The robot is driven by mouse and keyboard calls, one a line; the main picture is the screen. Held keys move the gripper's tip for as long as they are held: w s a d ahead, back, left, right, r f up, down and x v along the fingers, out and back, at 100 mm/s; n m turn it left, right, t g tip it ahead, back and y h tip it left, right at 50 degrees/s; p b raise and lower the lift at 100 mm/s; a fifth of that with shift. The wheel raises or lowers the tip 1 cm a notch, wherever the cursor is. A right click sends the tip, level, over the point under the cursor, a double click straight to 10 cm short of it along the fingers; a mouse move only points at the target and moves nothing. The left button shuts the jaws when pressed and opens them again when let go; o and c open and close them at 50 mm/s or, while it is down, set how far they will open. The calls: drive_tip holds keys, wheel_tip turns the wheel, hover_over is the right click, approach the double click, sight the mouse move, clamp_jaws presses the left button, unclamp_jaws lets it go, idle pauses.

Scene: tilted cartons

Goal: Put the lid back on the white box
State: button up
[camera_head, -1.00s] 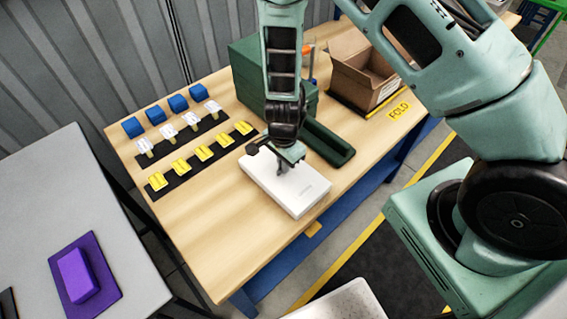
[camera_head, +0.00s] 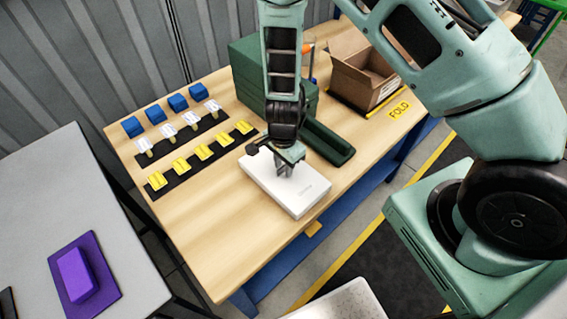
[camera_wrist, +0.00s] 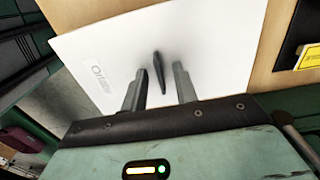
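The white box (camera_head: 300,201) lies flat on the wooden table as a closed-looking slab with small print on its top. In the wrist view its white top (camera_wrist: 210,50) fills the middle, with a printed label at the left. I cannot tell the lid from the box by a seam. My gripper (camera_head: 285,172) points down over the back part of this top. In the wrist view my gripper (camera_wrist: 158,84) has its two fingers apart. A slim dark shape (camera_wrist: 158,70) shows between them on the white surface; I cannot tell whether it is a handle or a shadow.
A green tray (camera_head: 335,147) lies just behind the box, with green crates (camera_head: 248,62) further back. An open cardboard carton (camera_head: 357,88) stands at the back right. Yellow items (camera_head: 201,153) line a black strip at the left. The table's front left is bare.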

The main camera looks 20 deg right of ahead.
drive_tip(key=shift+r, duration=0.1)
wheel_tip(320, 180, up, 24)
drive_tip(key=p, duration=0.8)
drive_tip(key=shift+p, duration=0.35)
drive_tip(key=shift+r, duration=0.1)
drive_tip(key=s+a+r+n+b, duration=0.1)
drive_tip(key=s+a+n+b, duration=0.2)
drive_tip(key=s+n+b, duration=0.3)
drive_tip(key=s+a+r+n+b, duration=0.1)
drive_tip(key=s+a+n+b, duration=0.2)
drive_tip(key=s+n, duration=1.1)
drive_tip(key=n+b, duration=0.2)
drive_tip(key=shift+a+r+y+b, duration=0.15)
drive_tip(key=shift+y+b, duration=0.15)
drive_tip(key=shift+b, duration=0.05)
